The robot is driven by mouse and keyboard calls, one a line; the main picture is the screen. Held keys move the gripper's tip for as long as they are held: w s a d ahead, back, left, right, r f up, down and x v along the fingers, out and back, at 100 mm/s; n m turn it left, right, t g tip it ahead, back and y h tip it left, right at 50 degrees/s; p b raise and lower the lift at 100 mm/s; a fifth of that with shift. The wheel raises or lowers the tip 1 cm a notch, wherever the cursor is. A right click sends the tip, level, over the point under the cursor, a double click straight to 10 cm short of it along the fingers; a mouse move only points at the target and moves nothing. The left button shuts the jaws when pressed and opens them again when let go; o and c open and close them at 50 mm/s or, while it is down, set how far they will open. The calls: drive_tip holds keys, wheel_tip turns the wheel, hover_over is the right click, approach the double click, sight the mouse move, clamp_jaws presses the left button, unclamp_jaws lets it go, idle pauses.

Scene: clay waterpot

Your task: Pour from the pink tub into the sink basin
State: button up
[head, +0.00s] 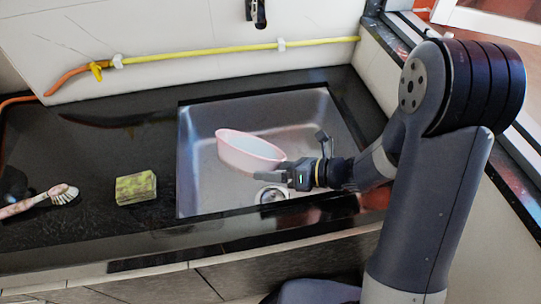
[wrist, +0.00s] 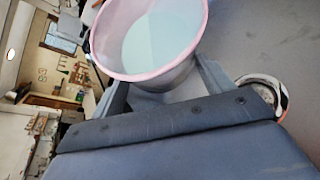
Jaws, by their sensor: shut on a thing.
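The pink tub (head: 248,152) is held over the sink basin (head: 200,188) in the head view. It is tilted, with its open top facing partly toward the camera. My gripper (head: 283,172) is shut on the tub's right end. In the wrist view the tub (wrist: 125,66) sits between the fingers of my gripper (wrist: 165,88), and a pale bluish-white area shows inside it. I cannot tell whether that is contents or the tub's own floor. The drain (head: 271,195) is below and right of the tub in the head view.
A yellow-green sponge (head: 136,188) and a brush (head: 40,200) lie on the dark counter (head: 100,225) left of the sink. A yellow hose (head: 200,52) runs along the back wall. A tap-like fitting (head: 257,12) is on the wall above.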

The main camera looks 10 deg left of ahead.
sight(278, 159)
drive_tip(key=shift+r+m+g+y+p, duration=0.35)
drive_tip(key=shift+m+p, duration=0.45)
drive_tip(key=shift+p, duration=0.6)
drive_tip(key=shift+w+d+r+m+g+y+p, duration=0.15)
drive_tip(key=shift+w+m+g+y+p, duration=0.15)
drive_tip(key=shift+m+p, duration=0.4)
drive_tip(key=shift+w+r+m+g+y+p, duration=0.15)
drive_tip(key=shift+m+g+p, duration=0.3)
drive_tip(key=shift+p, duration=0.4)
idle(1.4)
drive_tip(key=shift+w+d+r+m+y+p, duration=0.15)
drive_tip(key=shift+r+m+p, duration=0.1)
drive_tip(key=shift+m+p, duration=0.25)
drive_tip(key=shift+w+a+r+m+y+p, duration=0.15)
drive_tip(key=shift+r+m+p, duration=0.1)
drive_tip(key=shift+p, duration=0.3)
idle(0.8)
drive_tip(key=shift+w+d+r+m+p, duration=0.15)
drive_tip(key=shift+r+m+p, duration=0.1)
drive_tip(key=shift+m+p, duration=0.2)
drive_tip(key=shift+r, duration=0.1)
